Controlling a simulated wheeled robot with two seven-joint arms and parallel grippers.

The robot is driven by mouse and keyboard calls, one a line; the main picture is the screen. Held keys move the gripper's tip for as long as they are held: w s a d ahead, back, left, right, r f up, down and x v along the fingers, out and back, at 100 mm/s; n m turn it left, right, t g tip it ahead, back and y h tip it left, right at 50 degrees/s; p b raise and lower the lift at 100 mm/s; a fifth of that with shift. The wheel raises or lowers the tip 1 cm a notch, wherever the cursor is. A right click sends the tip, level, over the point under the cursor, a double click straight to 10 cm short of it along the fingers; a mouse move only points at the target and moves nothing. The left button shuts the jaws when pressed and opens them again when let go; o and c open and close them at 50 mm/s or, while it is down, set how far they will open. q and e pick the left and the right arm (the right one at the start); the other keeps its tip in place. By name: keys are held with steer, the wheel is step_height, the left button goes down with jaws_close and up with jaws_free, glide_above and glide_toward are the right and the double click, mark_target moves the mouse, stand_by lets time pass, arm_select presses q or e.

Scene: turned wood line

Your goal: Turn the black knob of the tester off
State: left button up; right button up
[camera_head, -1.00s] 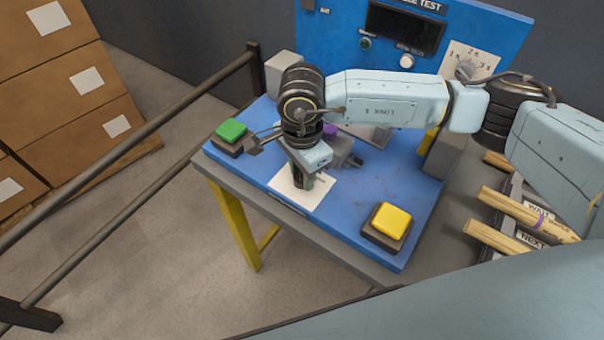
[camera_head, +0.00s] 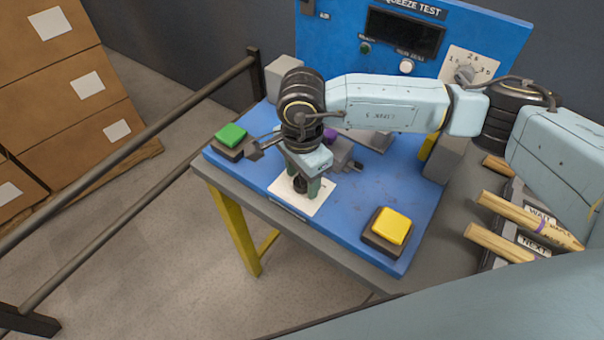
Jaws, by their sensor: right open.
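The tester (camera_head: 345,205) is a blue-topped bench unit with an upright blue panel at the back, marked "SQUEEZE TEST". A white plate (camera_head: 318,201) lies near its front edge. A small black knob (camera_head: 299,186) shows on this plate, partly hidden by my right gripper. My right gripper (camera_head: 300,190) points down over the plate, open, with one finger to each side of the knob. I cannot tell whether the fingers touch it. My left gripper is not in view.
A green button (camera_head: 231,134) is left of my gripper, a yellow button (camera_head: 391,226) right. The panel has a dark display (camera_head: 404,33) and a numbered dial (camera_head: 465,72). Wooden pieces (camera_head: 519,214) lie at the right. A dark railing (camera_head: 130,140) runs along the left.

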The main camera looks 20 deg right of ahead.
mark_target(302, 178)
step_height(302, 178, up, 13)
steer(key=shift+r+p, duration=0.2)
steer(key=shift+p, duration=0.15)
stand_by(0.5)
